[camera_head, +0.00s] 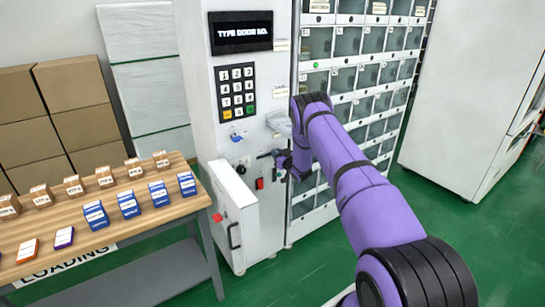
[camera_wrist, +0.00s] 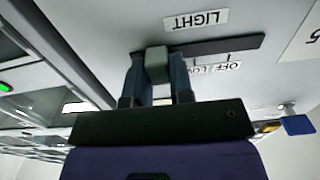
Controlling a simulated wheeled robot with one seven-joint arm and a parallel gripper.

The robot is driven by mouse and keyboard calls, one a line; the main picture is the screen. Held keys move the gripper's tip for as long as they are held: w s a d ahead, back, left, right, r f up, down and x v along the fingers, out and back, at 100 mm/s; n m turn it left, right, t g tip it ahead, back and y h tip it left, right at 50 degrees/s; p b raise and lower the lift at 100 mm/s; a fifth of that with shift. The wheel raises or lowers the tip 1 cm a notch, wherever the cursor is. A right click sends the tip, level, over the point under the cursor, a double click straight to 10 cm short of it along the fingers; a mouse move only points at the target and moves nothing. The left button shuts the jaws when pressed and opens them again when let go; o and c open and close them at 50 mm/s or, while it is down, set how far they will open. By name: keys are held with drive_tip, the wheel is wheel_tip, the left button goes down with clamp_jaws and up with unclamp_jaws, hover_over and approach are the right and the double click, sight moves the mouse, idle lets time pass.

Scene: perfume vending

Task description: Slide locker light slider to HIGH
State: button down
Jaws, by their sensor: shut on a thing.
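The locker light slider's grey-green knob (camera_wrist: 157,60) sits between the fingertips of my gripper (camera_wrist: 156,76) in the wrist view. The fingers touch it on both sides. The dark slider track (camera_wrist: 225,47) runs right from the knob, which is near the track's left end in this upside-down view. The LIGHT label (camera_wrist: 196,20) is on one side of the track. The OFF label (camera_wrist: 229,66) and a partly covered LOW label are on the other. No HIGH label is visible. In the head view my gripper (camera_head: 280,160) is at the machine's front panel and the knob is hidden.
The white control panel (camera_head: 215,90) carries a keypad (camera_head: 237,92) and a display (camera_head: 240,32). A blue key (camera_head: 237,137) sticks out below the keypad. Locker doors (camera_head: 345,78) stand right of the panel. A wooden table (camera_head: 90,228) with boxes stands at left.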

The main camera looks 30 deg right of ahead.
drive_tip(key=shift+d, duration=0.25)
drive_tip(key=c, duration=1)
unclamp_jaws()
drive_tip(key=shift+d, duration=0.1)
drive_tip(key=s, duration=1)
drive_tip(key=shift+s, duration=0.4)
drive_tip(key=shift+s+d, duration=0.1)
